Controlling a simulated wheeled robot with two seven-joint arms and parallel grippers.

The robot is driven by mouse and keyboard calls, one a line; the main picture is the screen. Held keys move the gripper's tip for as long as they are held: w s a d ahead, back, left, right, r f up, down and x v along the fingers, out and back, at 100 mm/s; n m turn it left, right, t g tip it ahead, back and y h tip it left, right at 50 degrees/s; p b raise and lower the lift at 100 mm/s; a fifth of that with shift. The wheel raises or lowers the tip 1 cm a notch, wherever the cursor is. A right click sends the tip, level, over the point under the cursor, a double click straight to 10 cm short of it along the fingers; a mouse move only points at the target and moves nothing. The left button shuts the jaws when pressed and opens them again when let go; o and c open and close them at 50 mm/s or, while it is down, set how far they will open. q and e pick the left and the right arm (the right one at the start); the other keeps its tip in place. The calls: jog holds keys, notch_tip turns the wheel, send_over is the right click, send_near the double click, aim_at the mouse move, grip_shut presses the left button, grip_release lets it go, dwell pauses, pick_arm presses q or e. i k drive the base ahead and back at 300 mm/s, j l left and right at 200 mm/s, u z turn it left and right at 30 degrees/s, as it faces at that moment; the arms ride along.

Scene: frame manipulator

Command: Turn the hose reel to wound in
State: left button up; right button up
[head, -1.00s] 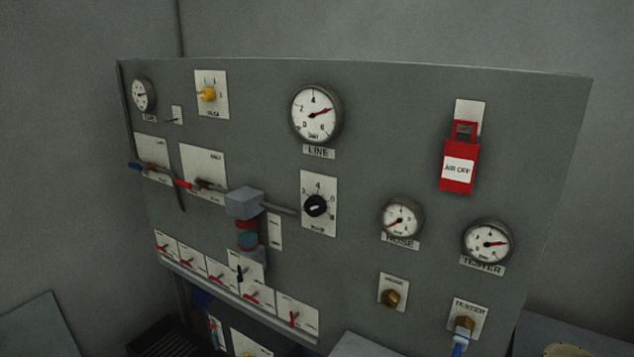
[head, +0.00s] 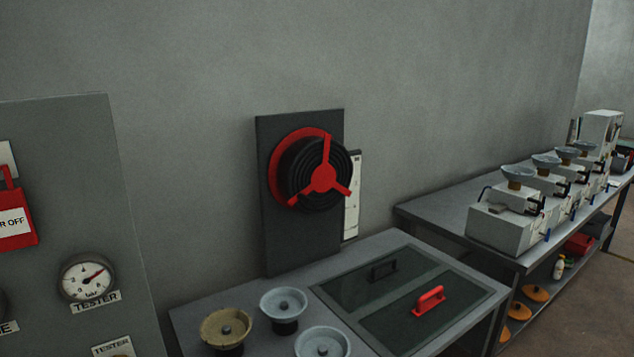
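The hose reel (head: 322,178) is mounted on a dark upright board (head: 279,243) against the grey wall, in the middle of the head view. It has a red back disc, black coiled hose and a red three-armed front piece, one arm pointing up and the others to lower left and lower right. A white label strip (head: 353,195) with small markings stands at the board's right side, partly hidden by the reel; its text is too small to read. Neither of my grippers shows in the head view.
Below the reel is a counter with several round dishes (head: 283,303) and dark lids, one with a red handle (head: 428,299). The gauge panel (head: 70,140) stands at left. A bench (head: 413,212) with several grey machines stands at right.

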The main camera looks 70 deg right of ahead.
aim_at(310, 172)
jog(key=z, duration=2.2)
